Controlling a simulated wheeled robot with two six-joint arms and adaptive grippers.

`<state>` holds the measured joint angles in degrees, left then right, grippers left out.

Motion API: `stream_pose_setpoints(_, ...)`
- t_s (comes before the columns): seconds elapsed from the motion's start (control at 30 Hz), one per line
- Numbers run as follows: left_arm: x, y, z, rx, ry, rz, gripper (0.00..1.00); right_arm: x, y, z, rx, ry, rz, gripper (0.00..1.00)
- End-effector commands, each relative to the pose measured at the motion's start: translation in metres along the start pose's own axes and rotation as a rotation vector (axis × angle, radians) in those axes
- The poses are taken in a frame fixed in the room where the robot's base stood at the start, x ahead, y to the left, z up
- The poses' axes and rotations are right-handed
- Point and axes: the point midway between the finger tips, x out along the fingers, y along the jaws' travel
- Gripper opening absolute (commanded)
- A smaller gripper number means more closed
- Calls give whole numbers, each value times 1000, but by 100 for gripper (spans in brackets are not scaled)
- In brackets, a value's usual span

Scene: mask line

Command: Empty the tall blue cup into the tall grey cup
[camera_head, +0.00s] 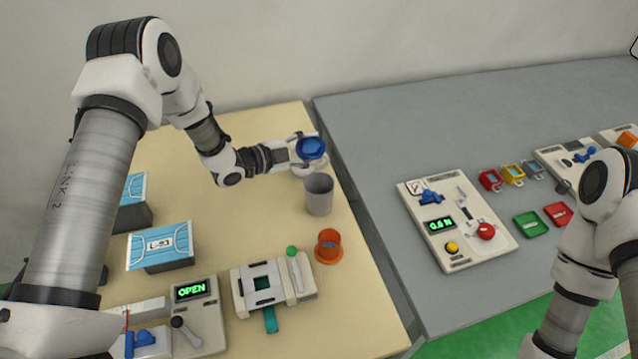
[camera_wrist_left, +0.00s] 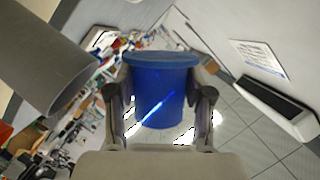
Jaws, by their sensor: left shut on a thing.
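The tall blue cup (camera_head: 312,147) is held in my left gripper (camera_head: 305,150), above and behind the grey cup near the table's right edge. In the left wrist view the blue cup (camera_wrist_left: 160,92) sits between both fingers, rim toward the picture's top. I cannot make out its contents or exact tilt. The tall grey cup (camera_head: 319,197) stands upright on the tan table, just in front of the held cup and apart from the fingers. It also shows large at the left of the wrist view (camera_wrist_left: 48,62). My right gripper is outside the views.
An orange cup (camera_head: 329,247) stands in front of the grey cup. Blue-topped boxes (camera_head: 160,246), a device reading OPEN (camera_head: 195,312) and a white fixture (camera_head: 268,286) occupy the table's front left. A grey table (camera_head: 400,120) with a button panel (camera_head: 458,222) lies to the right.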

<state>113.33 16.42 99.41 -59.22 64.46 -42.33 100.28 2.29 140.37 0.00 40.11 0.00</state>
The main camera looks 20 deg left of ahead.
Motion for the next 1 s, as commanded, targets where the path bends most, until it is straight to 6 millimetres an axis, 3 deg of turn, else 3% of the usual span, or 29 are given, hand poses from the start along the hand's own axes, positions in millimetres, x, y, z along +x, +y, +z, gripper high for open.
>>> stream_pose_setpoints(1.0,0,1,1,212,0,-79,15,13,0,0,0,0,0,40)
